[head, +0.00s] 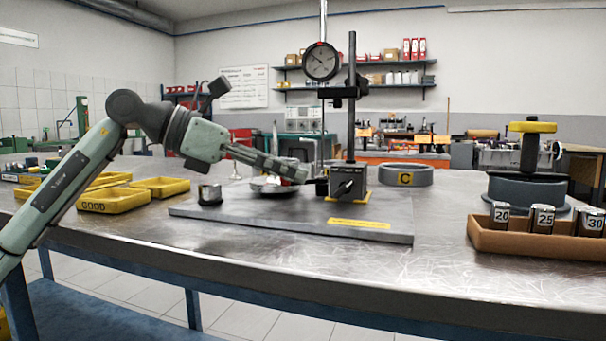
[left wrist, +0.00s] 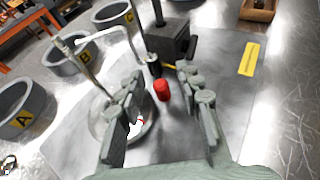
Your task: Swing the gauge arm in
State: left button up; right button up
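The dial gauge (head: 321,61) hangs on a short black arm (head: 343,92) clamped to an upright post (head: 351,120). The post rises from a dark block base (head: 347,182) on a grey plate (head: 375,229). My left gripper (head: 303,174) reaches in from the left, low beside the base, left of the post. In the left wrist view its two fingers stand apart, with a small red knob (left wrist: 162,90) showing between them. I cannot tell whether either finger touches it. A shiny round dish (left wrist: 112,122) is partly hidden behind the left finger. My right gripper is out of view.
A grey ring marked C (head: 405,175) is behind the plate. An orange-brown box of numbered weights (head: 534,241) is at the right.

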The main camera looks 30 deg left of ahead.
pick_arm(q)
jog(key=shift+w+d, duration=0.1)
jog(key=shift+c, duration=0.2)
grip_shut()
